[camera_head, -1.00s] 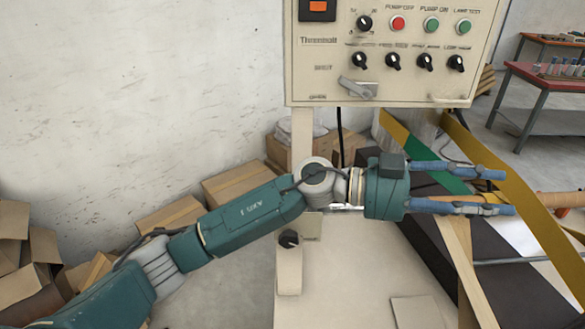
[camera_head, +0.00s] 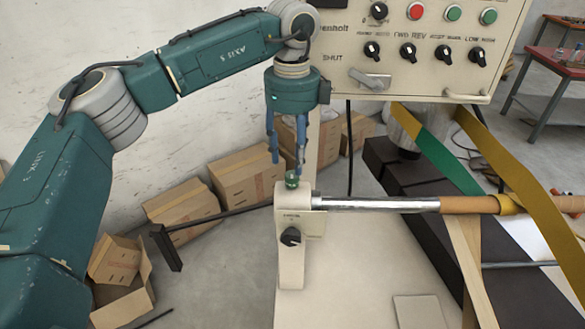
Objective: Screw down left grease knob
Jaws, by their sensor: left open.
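The left grease knob, a small green knob (camera_head: 292,181), sits on top of the cream post (camera_head: 291,262) below the control panel. My left gripper (camera_head: 287,160) points straight down just above it, with its blue fingers apart and nothing held between them. The fingertips end close over the knob; I cannot tell whether they touch it. A black rotary knob (camera_head: 290,237) is on the front of the same post. My right gripper is out of view.
The cream control panel (camera_head: 420,60) with buttons and switches stands behind and right of my left arm. A metal shaft (camera_head: 375,204) runs right from the post to a brown roll (camera_head: 468,205). Cardboard boxes (camera_head: 245,176) line the wall.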

